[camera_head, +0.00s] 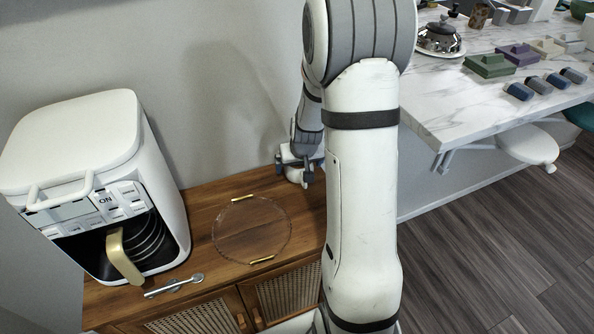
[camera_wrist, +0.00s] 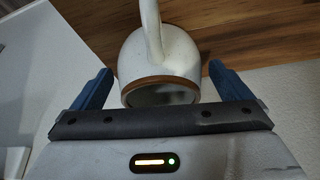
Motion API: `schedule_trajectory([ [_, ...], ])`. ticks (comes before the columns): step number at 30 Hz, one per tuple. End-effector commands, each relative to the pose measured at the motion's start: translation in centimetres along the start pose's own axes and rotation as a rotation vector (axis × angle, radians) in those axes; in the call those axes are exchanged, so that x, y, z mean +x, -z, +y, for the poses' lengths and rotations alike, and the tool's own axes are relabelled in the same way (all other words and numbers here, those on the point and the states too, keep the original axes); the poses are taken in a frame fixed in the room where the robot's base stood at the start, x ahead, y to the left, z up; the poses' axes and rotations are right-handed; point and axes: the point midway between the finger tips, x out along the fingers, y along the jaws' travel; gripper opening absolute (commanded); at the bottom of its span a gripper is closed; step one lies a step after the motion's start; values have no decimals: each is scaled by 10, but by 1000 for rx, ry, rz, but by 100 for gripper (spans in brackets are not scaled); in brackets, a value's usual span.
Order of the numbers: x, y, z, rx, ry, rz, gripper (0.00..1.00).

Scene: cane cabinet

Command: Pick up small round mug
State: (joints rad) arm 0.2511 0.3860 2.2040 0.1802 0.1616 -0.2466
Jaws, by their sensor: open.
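The small round mug (camera_wrist: 165,58) is white with a brown rim. In the wrist view its dark opening faces my gripper and its handle points to the top of the picture. My gripper (camera_wrist: 163,84) is open, with one blue finger on each side of the mug; neither finger clearly touches it. In the head view the mug (camera_head: 296,174) is small and partly hidden under my gripper (camera_head: 300,158), on the back right part of the wooden cabinet top (camera_head: 205,277).
A clear round tray with gold handles (camera_head: 252,232) lies left of the mug. A white coffee machine or air fryer (camera_head: 90,150) stands at the far left, with a silver utensil (camera_head: 173,285) in front. A wall is behind; a marble table (camera_head: 450,110) is at right.

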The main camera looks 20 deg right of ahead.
Motion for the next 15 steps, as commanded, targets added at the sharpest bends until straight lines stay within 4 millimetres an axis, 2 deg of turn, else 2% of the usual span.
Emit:
schedule_trajectory([
  [2, 0, 0, 0, 0, 0, 0, 98],
  [15, 0, 0, 0, -1, 0, -1, 62],
])
